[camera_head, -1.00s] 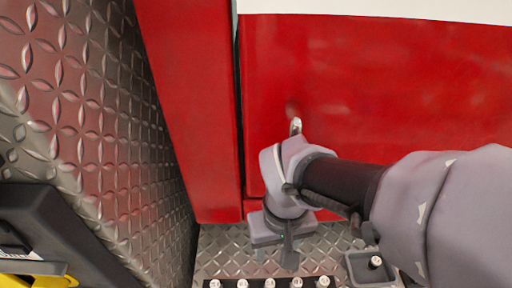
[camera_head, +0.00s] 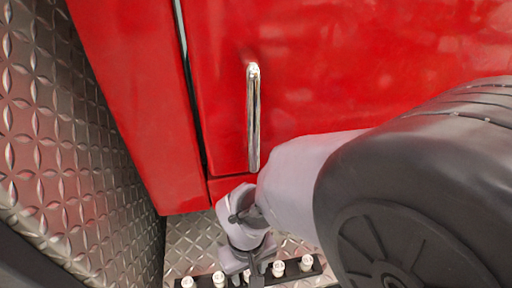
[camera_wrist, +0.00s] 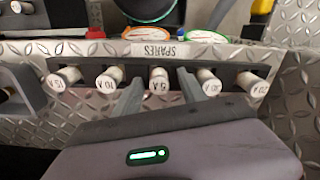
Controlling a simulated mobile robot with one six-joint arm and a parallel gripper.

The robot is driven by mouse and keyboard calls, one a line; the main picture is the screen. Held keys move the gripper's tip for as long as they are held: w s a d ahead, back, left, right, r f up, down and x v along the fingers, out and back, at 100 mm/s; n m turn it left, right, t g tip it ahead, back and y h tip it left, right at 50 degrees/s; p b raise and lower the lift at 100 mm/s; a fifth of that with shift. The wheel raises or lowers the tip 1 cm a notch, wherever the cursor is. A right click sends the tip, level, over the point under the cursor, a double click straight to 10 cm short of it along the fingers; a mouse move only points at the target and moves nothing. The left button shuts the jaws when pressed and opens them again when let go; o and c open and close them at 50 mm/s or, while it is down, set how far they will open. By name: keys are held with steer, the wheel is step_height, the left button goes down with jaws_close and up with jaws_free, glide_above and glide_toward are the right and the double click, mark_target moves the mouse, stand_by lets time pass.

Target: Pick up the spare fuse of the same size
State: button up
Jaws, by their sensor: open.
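Several white spare fuses stand in a row in a black rack (camera_wrist: 105,68) under a SPARES label. In the wrist view they include a 15 fuse (camera_wrist: 66,76), a 10 A fuse (camera_wrist: 109,78), a 5 A fuse (camera_wrist: 158,80) and a 20 A fuse (camera_wrist: 254,84); the marking of the fuse (camera_wrist: 209,84) right of the 5 A one is hard to read. My gripper (camera_wrist: 160,88) is open, its fingers on either side of the 5 A fuse, not visibly closed on it. In the head view, my gripper (camera_head: 255,277) is over the rack's middle and partly covers the row.
A red panel with a chrome handle (camera_head: 253,118) stands behind my arm. A diamond-plate wall (camera_head: 75,130) is at the left. In the wrist view, a grey tray edge (camera_wrist: 27,85) lies left of the rack, and a dark round object (camera_wrist: 150,10) with a green ring is beyond it.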

steer(key=shift+r, duration=0.1)
steer(key=shift+c, duration=0.2)
jaws_close()
